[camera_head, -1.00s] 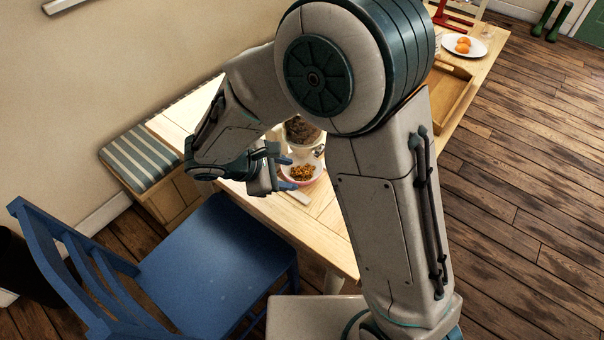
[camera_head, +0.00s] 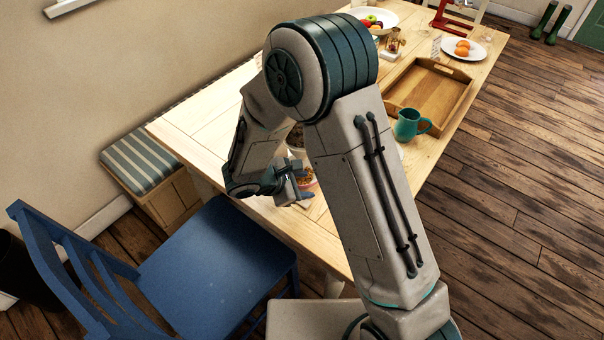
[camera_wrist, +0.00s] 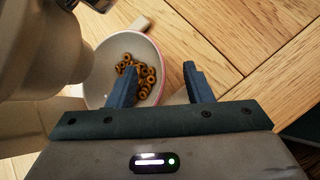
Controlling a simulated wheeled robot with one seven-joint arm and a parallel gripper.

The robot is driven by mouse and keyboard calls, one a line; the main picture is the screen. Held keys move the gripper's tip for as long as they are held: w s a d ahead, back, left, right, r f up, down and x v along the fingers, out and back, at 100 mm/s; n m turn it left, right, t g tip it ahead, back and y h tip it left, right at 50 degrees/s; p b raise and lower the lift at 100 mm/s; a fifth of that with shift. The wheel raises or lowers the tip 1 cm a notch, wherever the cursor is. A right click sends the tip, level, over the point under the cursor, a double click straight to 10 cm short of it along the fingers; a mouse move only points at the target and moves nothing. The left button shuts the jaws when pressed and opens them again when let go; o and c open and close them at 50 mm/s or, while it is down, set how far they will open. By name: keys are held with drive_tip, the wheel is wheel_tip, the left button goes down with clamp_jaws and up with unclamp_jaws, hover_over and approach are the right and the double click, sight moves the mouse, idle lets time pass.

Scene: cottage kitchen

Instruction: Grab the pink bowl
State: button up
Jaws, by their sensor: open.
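The pink bowl (camera_wrist: 98,95) sits on the wooden table, white inside with a pink rim, and holds several brown cereal rings (camera_wrist: 147,84). In the head view the bowl (camera_head: 308,181) is mostly hidden behind my gripper and arm. My gripper (camera_wrist: 162,82) is open and empty. In the wrist view its left finger overlaps the bowl's inside, and its right finger is outside the rim to the right. Whether either finger touches the bowl I cannot tell. In the head view my gripper (camera_head: 302,184) is low over the near side of the table.
A large pale object (camera_wrist: 50,45) stands close against the bowl's left in the wrist view. A teal mug (camera_head: 410,124) and a wooden tray (camera_head: 437,92) are farther right on the table (camera_head: 190,130). A blue chair (camera_head: 215,250) stands at the near side.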

drive_tip(key=shift+x, duration=1.5)
clamp_jaws()
